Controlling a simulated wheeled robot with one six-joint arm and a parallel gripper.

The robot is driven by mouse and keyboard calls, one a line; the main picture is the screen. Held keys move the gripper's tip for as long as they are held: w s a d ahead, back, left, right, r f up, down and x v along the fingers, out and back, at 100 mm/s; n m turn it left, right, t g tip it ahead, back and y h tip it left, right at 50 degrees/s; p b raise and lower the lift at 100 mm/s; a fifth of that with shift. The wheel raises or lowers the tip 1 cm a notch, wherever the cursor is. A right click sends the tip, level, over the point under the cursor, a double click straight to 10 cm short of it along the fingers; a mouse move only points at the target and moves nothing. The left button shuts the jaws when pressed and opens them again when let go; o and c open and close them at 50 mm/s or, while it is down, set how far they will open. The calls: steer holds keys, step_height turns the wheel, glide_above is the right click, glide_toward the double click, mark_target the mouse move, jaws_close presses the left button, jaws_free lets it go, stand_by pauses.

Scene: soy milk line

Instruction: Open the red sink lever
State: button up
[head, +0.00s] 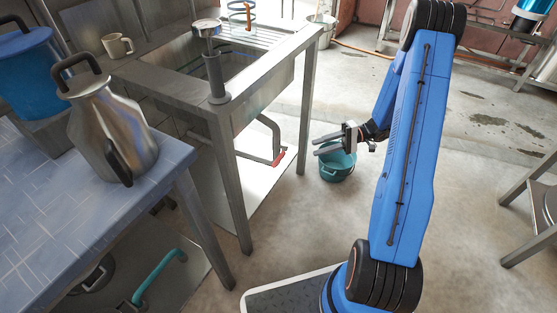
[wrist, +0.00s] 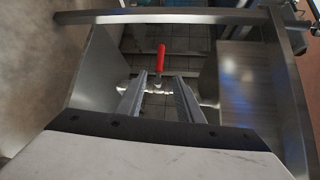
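The red sink lever (head: 279,159) shows in the head view low beside the sink's near legs, at the end of a grey pipe. In the wrist view the red lever (wrist: 161,58) points up the picture, above a metal valve and pipe between the fingertips. My gripper (head: 316,146) is open and empty, to the right of the lever and apart from it. In the wrist view the two fingers of my gripper (wrist: 160,77) frame the valve, with the lever beyond their tips. The lower part of the valve is partly hidden by the fingers.
The metal sink stand (head: 238,190) has legs around the lever. A teal pot (head: 337,168) sits on the floor below my gripper. A blue-tiled table (head: 60,215) holds a steel jug (head: 112,130).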

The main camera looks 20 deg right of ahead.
mark_target(282, 158)
steer(key=a, duration=0.5)
steer(key=a+f, duration=0.1)
steer(key=a, duration=0.5)
steer(key=a+f, duration=0.1)
steer(key=a, duration=0.5)
steer(key=shift+s+f, duration=0.1)
steer(key=shift+f, duration=0.1)
jaws_close()
